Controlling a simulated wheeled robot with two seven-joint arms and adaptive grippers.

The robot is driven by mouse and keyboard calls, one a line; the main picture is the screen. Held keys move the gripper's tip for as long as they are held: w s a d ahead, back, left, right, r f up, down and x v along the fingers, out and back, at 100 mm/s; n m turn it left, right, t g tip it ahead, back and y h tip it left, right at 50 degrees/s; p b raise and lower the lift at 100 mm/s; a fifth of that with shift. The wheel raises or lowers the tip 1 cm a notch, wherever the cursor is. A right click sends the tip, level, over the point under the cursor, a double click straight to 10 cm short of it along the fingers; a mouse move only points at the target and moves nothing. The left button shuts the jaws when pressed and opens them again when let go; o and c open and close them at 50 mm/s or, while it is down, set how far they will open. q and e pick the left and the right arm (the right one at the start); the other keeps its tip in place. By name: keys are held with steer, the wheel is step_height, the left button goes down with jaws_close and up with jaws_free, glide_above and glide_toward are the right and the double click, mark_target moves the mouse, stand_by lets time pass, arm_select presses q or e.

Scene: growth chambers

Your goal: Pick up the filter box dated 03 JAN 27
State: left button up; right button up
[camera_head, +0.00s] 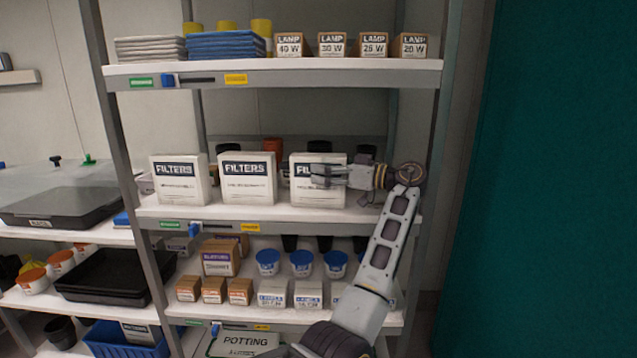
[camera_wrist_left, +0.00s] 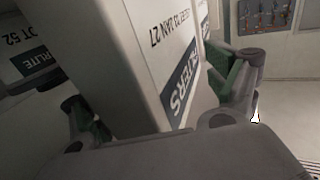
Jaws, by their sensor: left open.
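Three white filter boxes stand side by side on the middle shelf: the left box (camera_head: 180,184), the middle box (camera_head: 247,184) and the right box (camera_head: 304,196). Their small print cannot be read in the head view. My left gripper (camera_head: 318,176) is in front of the right box and hides part of its front. In the left wrist view, a white filter box (camera_wrist_left: 145,40) stands between the open fingers of the left gripper (camera_wrist_left: 160,88). Its printed date ends in JAN 27; the day is hard to read. My right gripper is not in view.
The middle shelf (camera_head: 300,213) has uprights at both ends. Dark round items and an orange one stand behind the boxes. Lamp boxes (camera_head: 331,45) stand on the shelf above; blue-lidded cups (camera_head: 301,262) stand below. A teal panel (camera_head: 560,180) is at the right.

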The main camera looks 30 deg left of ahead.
arm_select(q)
steer(key=c, duration=1.6)
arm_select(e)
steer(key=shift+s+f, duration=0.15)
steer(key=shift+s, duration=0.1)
arm_select(q)
steer(key=shift+r, duration=0.15)
step_height(320, 180, up, 8)
steer(key=p, duration=0.3)
steer(key=shift+r, duration=0.9)
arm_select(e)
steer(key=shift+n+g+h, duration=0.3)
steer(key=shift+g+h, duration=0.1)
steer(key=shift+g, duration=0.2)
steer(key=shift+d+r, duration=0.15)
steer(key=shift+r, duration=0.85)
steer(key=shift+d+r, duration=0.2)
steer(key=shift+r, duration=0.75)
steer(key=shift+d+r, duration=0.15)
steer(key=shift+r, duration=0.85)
